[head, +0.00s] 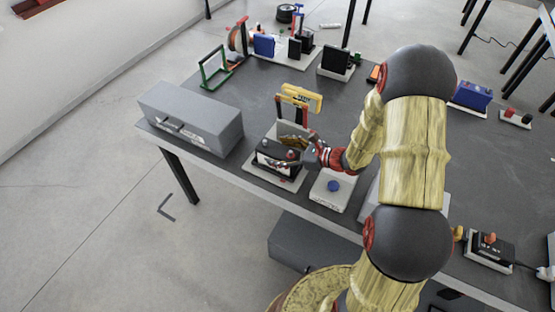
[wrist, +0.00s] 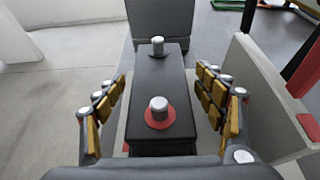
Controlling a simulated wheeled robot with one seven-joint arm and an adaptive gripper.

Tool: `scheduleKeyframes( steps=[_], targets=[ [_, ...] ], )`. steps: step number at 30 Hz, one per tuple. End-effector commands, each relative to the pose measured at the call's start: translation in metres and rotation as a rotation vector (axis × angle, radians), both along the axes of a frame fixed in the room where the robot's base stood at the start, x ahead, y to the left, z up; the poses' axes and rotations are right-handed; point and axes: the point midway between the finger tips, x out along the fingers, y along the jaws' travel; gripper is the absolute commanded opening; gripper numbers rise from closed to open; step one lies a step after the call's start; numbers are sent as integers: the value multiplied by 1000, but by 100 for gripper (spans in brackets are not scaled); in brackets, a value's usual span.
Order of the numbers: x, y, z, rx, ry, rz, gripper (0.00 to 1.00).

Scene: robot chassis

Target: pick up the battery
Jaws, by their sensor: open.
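The black battery (head: 272,152) sits on a pale base (head: 264,180) near the front edge of the table. In the wrist view the battery (wrist: 160,85) lies lengthwise, with two silver terminals on top; the nearer one has a red ring. My gripper (head: 290,151) is at the battery, coming from the right. A gap shows on the left; contact on the right cannot be told. The battery's lower sides are partly hidden.
A grey metal toolbox (head: 190,118) stands just left of the battery. A pale box with a blue button (head: 333,186) is to the right.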

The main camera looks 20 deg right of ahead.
Motion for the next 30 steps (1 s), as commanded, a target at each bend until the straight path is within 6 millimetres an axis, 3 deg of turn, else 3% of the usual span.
scheduleKeyframes(
  steps=[11,30],
  targets=[
    [8,7,-3,-2,-2,0,70],
    [8,7,-3,-2,-2,0,34]
  ],
)
